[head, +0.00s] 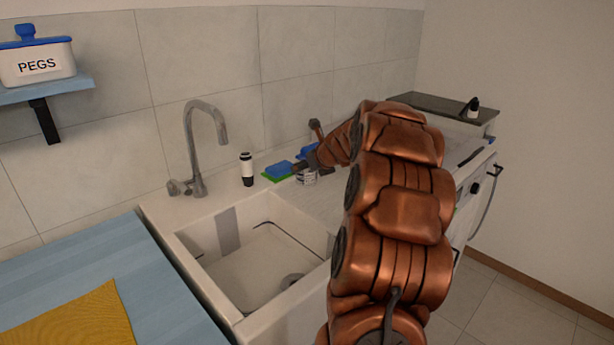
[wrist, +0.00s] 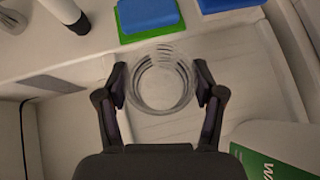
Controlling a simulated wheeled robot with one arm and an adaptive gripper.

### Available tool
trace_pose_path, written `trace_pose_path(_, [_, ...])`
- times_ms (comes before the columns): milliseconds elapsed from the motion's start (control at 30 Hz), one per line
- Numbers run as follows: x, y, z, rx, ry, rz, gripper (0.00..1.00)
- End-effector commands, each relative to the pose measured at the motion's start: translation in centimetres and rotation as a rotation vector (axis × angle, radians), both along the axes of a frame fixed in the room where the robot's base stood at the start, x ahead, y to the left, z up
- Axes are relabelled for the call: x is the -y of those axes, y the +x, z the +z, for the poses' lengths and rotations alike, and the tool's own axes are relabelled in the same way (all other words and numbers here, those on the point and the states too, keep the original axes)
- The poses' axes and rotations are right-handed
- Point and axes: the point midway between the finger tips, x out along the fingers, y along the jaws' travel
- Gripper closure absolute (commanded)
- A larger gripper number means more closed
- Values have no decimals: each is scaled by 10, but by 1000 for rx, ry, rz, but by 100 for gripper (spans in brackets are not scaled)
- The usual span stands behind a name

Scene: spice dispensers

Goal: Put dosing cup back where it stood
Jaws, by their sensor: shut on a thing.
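The dosing cup (wrist: 161,88) is a clear, ribbed, round cup, seen from above in the wrist view. My gripper (wrist: 160,90) is shut on it, one finger on each side of its wall. In the head view the cup (head: 309,178) shows small at my gripper (head: 304,170), over the white counter right of the sink. I cannot tell whether its base touches the counter. A blue-and-green sponge (wrist: 148,17) lies just beyond the cup in the wrist view; it also shows in the head view (head: 278,171).
A white bottle with a green label (wrist: 275,150) is close at lower right. A black-and-white bottle (head: 247,170) stands behind the sink (head: 190,262), near the tap (head: 196,150). The ribbed drainboard (wrist: 240,85) is mostly clear.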

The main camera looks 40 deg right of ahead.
Motion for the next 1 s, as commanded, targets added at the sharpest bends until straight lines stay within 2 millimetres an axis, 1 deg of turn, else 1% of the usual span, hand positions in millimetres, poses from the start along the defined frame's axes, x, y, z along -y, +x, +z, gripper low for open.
trace_pose_path(200, [7, 6, -1, 0, 0, 0, 87])
trace_pose_path(400, [4, 6, -34, -1, 7, 2, 87])
trace_pose_path(467, [5, 6, -38, -1, 5, 1, 87])
trace_pose_path(867, [5, 6, -39, 0, 3, 0, 87])
trace_pose_path(900, [5, 6, -40, -1, 2, 0, 29])
trace_pose_path(1000, [5, 6, -39, -1, 2, 0, 19])
